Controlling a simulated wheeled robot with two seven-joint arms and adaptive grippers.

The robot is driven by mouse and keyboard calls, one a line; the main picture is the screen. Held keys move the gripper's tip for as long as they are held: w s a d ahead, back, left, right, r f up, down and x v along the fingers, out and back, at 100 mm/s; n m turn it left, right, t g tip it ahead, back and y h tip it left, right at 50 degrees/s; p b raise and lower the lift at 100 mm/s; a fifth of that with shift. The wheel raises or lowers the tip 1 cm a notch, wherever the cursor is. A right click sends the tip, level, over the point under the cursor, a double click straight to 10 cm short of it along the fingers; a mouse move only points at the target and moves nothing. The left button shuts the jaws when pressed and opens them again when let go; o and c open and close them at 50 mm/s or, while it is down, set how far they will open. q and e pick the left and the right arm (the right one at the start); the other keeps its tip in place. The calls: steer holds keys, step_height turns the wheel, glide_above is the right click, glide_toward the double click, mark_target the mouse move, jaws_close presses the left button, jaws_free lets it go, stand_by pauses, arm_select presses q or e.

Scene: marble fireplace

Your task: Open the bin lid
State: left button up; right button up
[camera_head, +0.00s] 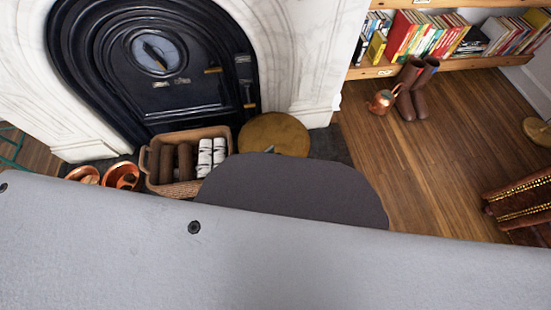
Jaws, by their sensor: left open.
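No bin with a lid can be made out for certain. A round golden-brown disc (275,131) on the dark hearth, right of the basket, may be the lid seen from above. Its near edge is hidden by a dark rounded shape that I cannot identify for sure. Only a small grey tip of what looks like my left gripper (269,150) shows at the disc's near edge. It is open, and I cannot tell whether it touches the disc. My right gripper is not in view.
A wicker basket (216,132) holding logs stands before the black fireplace (100,60). Copper pans (122,176) lie to its left. Brown boots (412,100) and a copper watering can (383,101) stand by the bookshelf (460,66). The wooden floor (400,165) at right is mostly clear.

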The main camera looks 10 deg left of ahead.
arm_select(q)
steer(key=shift+w, duration=0.1)
jaws_close()
stand_by(0.4)
steer(key=shift+r, duration=0.15)
